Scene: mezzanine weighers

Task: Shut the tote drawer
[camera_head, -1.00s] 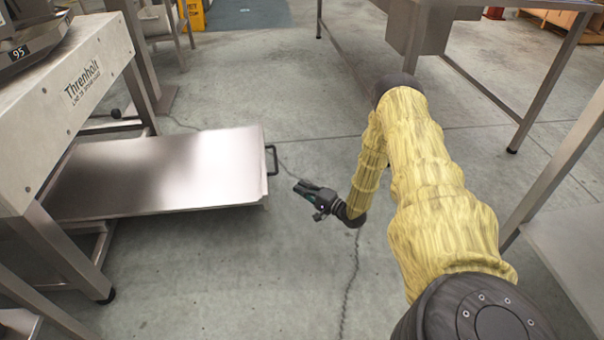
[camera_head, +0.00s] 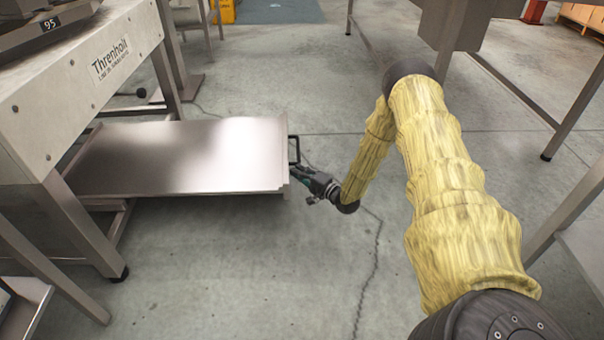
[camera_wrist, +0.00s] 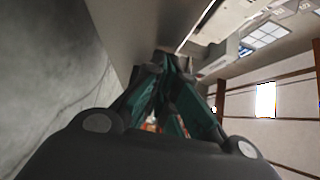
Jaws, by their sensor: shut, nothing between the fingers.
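The tote drawer (camera_head: 190,158) is a flat steel-topped drawer sticking out to the right from under the Threnholt weigher frame. Its dark handle (camera_head: 293,149) is on its right-hand front end. My gripper (camera_head: 296,172) is at that front end, just below the handle, with its tips close against the front face. Whether it touches cannot be made out. In the wrist view, my gripper's fingers (camera_wrist: 168,70) come together at the tips with nothing seen between them, and a grey panel lies just beyond them.
The weigher frame (camera_head: 95,75) stands on steel legs at the left. A steel table (camera_head: 577,100) stands on the right, with another steel surface (camera_head: 585,240) at the lower right edge. The concrete floor in front of the drawer is clear.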

